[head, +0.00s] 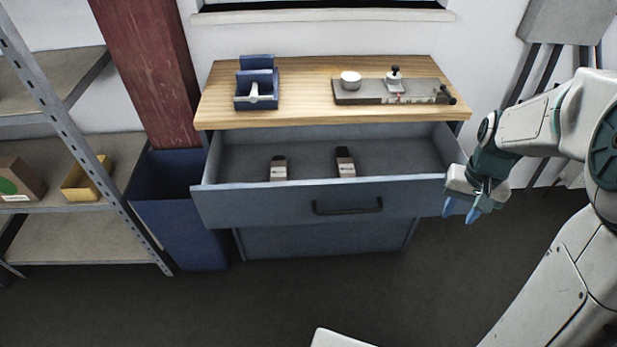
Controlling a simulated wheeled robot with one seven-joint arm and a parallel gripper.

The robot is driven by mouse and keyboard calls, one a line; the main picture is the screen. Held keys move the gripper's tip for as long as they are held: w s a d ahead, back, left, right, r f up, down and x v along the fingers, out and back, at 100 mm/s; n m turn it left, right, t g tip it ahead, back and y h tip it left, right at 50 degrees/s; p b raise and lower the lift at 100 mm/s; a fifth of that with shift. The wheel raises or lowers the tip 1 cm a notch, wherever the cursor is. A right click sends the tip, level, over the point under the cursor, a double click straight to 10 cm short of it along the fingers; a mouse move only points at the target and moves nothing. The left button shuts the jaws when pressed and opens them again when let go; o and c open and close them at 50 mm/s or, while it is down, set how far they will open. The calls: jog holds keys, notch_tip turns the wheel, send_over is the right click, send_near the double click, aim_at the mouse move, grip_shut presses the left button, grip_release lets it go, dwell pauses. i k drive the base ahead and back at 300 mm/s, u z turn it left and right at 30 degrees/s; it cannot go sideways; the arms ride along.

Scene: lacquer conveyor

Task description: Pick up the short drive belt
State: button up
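Two small, narrow, dark brown items with pale bands lie apart in the open drawer (237,206): a left one (279,168) and a right one (345,161). The left looks slightly shorter in the picture. They may be packaged drive belts, but I cannot read any label, so which is the short belt is unclear. My gripper (462,212) hangs at the drawer's front right corner, to the right of both items. Its blue fingertips point down with a gap between them, and nothing shows between them.
The drawer is pulled out beneath a wooden worktop (300,112). On top stand a blue holder (256,90) and a grey fixture (375,92) with a white round part. A blue bin (175,215) and metal shelving (85,120) stand at left. The floor in front is clear.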

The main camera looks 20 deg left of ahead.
aim_at(279, 164)
jog(key=u, duration=2.25)
jog(key=i, duration=1)
jog(key=z, duration=1.45)
